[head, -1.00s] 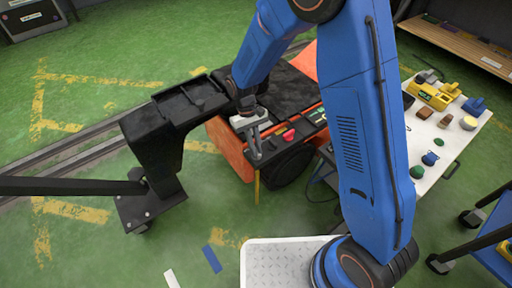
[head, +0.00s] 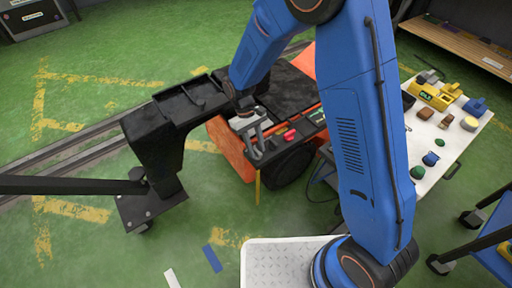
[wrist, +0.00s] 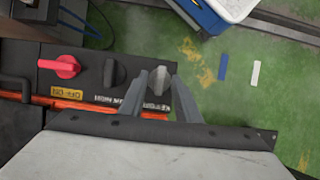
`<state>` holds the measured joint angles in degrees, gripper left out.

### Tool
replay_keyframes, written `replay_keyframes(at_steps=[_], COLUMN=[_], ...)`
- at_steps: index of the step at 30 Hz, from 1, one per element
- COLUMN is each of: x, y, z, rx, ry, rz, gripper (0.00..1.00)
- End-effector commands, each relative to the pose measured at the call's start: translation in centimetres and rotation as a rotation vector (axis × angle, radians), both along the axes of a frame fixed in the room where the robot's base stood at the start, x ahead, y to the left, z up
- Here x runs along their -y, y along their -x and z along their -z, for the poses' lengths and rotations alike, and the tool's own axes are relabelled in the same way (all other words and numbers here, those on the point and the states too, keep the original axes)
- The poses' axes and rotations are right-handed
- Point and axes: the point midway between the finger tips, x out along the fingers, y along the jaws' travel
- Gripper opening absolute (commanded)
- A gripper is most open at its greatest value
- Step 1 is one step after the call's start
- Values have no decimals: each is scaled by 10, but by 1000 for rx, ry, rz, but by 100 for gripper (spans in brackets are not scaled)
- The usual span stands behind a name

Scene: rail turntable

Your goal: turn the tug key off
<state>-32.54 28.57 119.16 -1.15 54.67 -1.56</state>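The tug's dark control panel (wrist: 85,62) shows in the wrist view with a red rotary switch (wrist: 62,67), a black knob (wrist: 115,72) and a grey metal key (wrist: 158,78) at its right end. My gripper (wrist: 161,84) is open, with one finger on each side of the key. A narrow gap seems to remain, but I cannot tell for sure whether either finger touches it. In the head view my gripper (head: 258,152) is at the left end of the panel, beside the red switch (head: 290,134). The key is not distinguishable there.
The orange and black tug (head: 233,152) stands beside a black post (head: 155,150) on a wheeled foot. A white table (head: 440,150) with several small parts is at right.

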Motion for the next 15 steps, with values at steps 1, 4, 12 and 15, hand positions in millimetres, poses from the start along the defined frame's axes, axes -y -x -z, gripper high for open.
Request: replay_keyframes(at_steps=[1,4,12,15], x=[0,0,-3,-7], y=[0,0,-4,-10], z=[0,0,-13,-29], rx=[0,-1,1,3], ry=[0,1,0,-1], rz=[0,0,1,1], gripper=[30,30,30,30])
